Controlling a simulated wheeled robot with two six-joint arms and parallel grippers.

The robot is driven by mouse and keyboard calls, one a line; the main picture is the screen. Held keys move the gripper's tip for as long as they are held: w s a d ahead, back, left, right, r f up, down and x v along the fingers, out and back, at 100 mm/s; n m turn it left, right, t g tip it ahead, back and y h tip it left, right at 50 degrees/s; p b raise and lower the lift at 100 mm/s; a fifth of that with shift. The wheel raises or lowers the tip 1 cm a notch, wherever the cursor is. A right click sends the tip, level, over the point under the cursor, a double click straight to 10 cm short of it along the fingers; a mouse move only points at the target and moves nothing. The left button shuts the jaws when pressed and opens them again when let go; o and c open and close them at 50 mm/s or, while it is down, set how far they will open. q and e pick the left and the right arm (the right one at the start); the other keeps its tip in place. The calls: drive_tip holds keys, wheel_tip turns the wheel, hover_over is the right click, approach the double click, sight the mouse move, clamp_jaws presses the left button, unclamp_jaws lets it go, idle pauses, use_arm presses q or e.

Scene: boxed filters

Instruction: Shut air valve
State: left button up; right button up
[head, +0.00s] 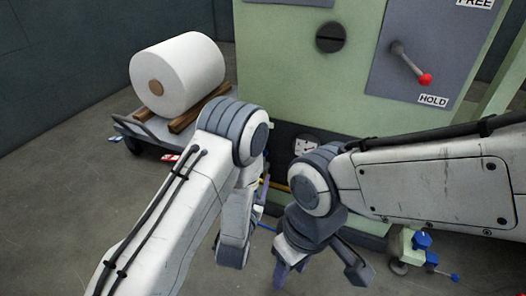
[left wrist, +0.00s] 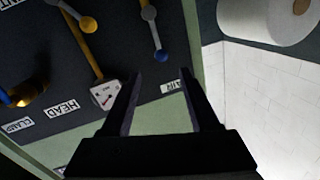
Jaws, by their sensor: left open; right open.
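In the left wrist view, a grey lever with a blue ball end (left wrist: 161,54) is on a dark panel (left wrist: 112,48). A white label (left wrist: 172,87), seeming to read AIR, lies near that ball and is partly covered by a finger. My left gripper (left wrist: 160,85) is open and empty, its fingertips just below the blue ball in the picture; I cannot tell the distance to the panel. In the head view my left arm hides most of that gripper and the panel. My right gripper (head: 322,272) is open and empty, low in front of the green machine (head: 285,60).
A red-knobbed lever (head: 411,65) sits on the upper plate. A white roll (head: 190,70) lies on a cart at left.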

use_arm(q)
drive_tip(key=b+x, duration=0.5)
drive_tip(key=x, duration=0.5)
drive_tip(key=shift+w+r, duration=0.2)
clamp_jaws()
idle(1.1)
